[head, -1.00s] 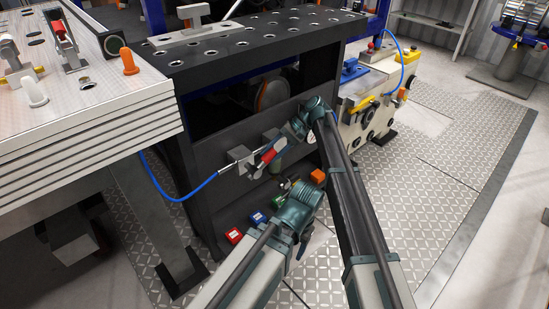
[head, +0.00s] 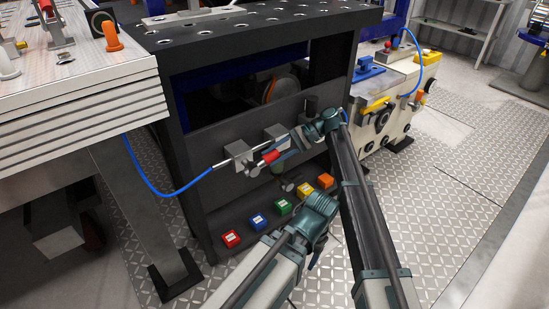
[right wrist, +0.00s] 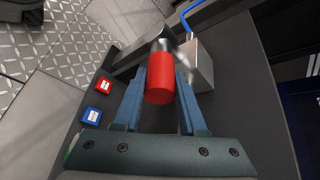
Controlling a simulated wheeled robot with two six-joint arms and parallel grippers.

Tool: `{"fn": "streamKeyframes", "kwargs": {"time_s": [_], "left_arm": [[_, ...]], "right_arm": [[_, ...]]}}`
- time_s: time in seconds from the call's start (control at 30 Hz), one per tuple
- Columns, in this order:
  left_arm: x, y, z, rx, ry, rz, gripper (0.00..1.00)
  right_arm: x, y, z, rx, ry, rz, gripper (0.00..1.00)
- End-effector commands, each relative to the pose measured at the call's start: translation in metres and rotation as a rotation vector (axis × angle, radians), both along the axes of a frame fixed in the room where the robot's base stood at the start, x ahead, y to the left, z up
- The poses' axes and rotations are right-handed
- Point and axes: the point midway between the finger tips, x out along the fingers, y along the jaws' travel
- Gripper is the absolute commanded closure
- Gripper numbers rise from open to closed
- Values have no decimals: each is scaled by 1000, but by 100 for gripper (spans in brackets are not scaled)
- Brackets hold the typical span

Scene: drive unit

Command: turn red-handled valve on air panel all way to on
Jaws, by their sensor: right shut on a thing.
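The valve's red handle (head: 271,156) sticks out from the dark front of the air panel (head: 225,195), beside grey metal blocks (head: 238,154). My right gripper (head: 280,155) comes to it from the right and is shut on it. In the right wrist view the red handle (right wrist: 159,80) lies between the two blue-grey fingers (right wrist: 160,88), with a silver stem and a metal block (right wrist: 200,66) beyond it. My left gripper (head: 318,255) hangs low in front of the panel, dark and small; its jaws cannot be made out.
Several coloured square buttons run along the panel's lower ledge, from red (head: 231,238) to orange (head: 326,180). A blue hose (head: 175,190) enters from the left. A workbench (head: 75,95) stands at left and a cream machine (head: 395,95) at right. Open floor (head: 440,190) lies at right.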

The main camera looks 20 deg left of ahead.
Motion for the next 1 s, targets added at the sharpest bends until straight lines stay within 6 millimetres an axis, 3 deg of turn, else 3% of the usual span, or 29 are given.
{"fn": "streamKeyframes", "kwargs": {"time_s": [0.1,0.4,1.0], "left_arm": [[0,0,-20,-1,-1,0,36],[0,0,-46,-2,-1,5,36],[0,0,-51,-2,-1,8,36]], "right_arm": [[0,0,-11,26,39,3,100],[-1,0,-17,86,120,3,100],[0,0,-15,104,147,4,100]]}}
